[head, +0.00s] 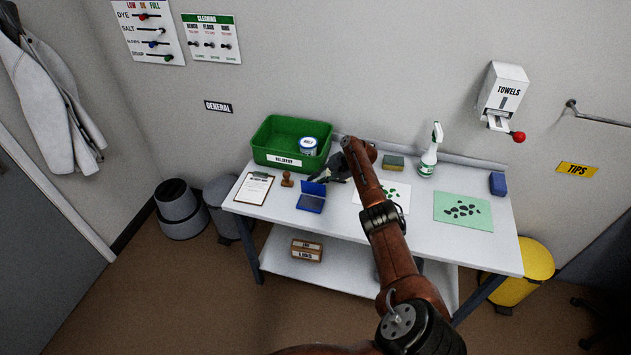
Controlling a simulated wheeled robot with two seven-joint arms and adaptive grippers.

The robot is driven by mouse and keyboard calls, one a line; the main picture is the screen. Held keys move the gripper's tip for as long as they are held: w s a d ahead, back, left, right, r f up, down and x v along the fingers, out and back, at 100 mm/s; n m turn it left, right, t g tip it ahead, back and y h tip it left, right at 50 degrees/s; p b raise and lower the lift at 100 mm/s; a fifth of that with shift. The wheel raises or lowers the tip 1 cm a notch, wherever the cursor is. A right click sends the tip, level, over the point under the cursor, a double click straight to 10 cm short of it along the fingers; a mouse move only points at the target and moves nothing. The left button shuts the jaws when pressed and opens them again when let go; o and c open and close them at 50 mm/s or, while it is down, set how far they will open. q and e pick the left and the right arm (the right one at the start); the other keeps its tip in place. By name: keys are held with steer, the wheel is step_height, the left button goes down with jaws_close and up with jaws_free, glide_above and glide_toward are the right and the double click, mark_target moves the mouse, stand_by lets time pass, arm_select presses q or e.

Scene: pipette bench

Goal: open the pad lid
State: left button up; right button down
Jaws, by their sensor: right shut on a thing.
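The blue stamp pad (309,204) lies on the white table, left of centre. Its blue lid (314,188) stands raised at the back edge of the pad, and the dark blue inside shows. My right gripper (322,177) is at the lid's upper edge, reaching in from the right, and is shut on the lid. Its fingertips are small and dark here, so the exact grip is hard to see. My left gripper is not in view.
A wooden stamp (287,179) and a clipboard (254,188) lie left of the pad. A green bin (270,136) holding a white tub (308,146) stands behind. A white sheet (398,203) with green pieces lies to the right, partly behind my arm.

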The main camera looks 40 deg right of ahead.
steer(key=c, duration=1.9)
jaws_free()
steer(key=shift+a, duration=0.1)
steer(key=shift+s+r, duration=0.2)
steer(key=shift+r, duration=0.05)
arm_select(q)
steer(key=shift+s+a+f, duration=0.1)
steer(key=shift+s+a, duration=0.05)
arm_select(e)
steer(key=v, duration=1.1)
steer(key=shift+a+r, duration=0.15)
steer(key=shift+r, duration=0.15)
steer(key=shift+s, duration=0.1)
steer(key=shift+r, duration=0.1)
